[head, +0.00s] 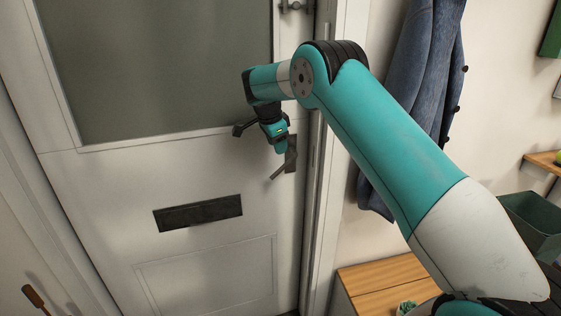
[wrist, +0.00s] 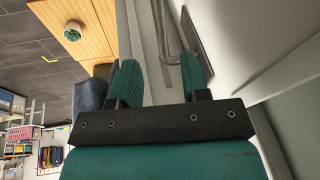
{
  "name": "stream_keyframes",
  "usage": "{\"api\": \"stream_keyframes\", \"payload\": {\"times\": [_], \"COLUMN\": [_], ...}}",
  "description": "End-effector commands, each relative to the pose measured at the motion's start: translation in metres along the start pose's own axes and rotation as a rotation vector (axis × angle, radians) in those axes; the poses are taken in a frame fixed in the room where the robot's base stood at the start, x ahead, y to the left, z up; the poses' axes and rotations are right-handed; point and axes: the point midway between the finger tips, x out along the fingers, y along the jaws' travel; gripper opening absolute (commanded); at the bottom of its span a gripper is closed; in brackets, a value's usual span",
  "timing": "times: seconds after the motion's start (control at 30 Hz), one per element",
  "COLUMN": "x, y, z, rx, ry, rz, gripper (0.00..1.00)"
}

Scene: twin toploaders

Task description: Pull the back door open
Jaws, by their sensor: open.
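The white back door (head: 100,200) fills the left of the head view, with a grey glass pane above and a dark letter slot (head: 198,213) below. It appears closed against its frame. Its lever handle (head: 278,173) sticks out from a dark backplate (head: 291,153) near the door's right edge. My gripper (head: 281,148) is at the handle, pointing down and partly covering it. In the wrist view my gripper (wrist: 158,75) is open, its teal fingers apart. The metal lever (wrist: 161,35) shows between and beyond the fingers; I cannot tell whether they touch it.
A blue coat (head: 420,80) hangs on the wall right of the door frame. A wooden-topped bench (head: 385,280) stands below it, with a green bin (head: 535,222) at the right. A wooden-handled tool (head: 34,298) leans at the lower left. Dark floor (wrist: 35,50) shows in the wrist view.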

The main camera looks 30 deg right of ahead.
Motion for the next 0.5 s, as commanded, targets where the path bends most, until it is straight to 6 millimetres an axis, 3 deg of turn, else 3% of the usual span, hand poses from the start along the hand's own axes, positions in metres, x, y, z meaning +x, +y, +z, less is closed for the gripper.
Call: {"api": "stream_keyframes", "payload": {"times": [0.1, 0.3, 0.5], "x": [-0.031, -0.073, -0.089], "y": [-0.001, -0.001, -0.001], "z": [0.001, 0.001, 0.001], "rx": [0.0, -0.001, -0.002], "ry": [-0.001, -0.001, -0.001], "rz": [-0.005, -0.003, -0.001], "gripper": [0.42, 0.42, 0.42]}}
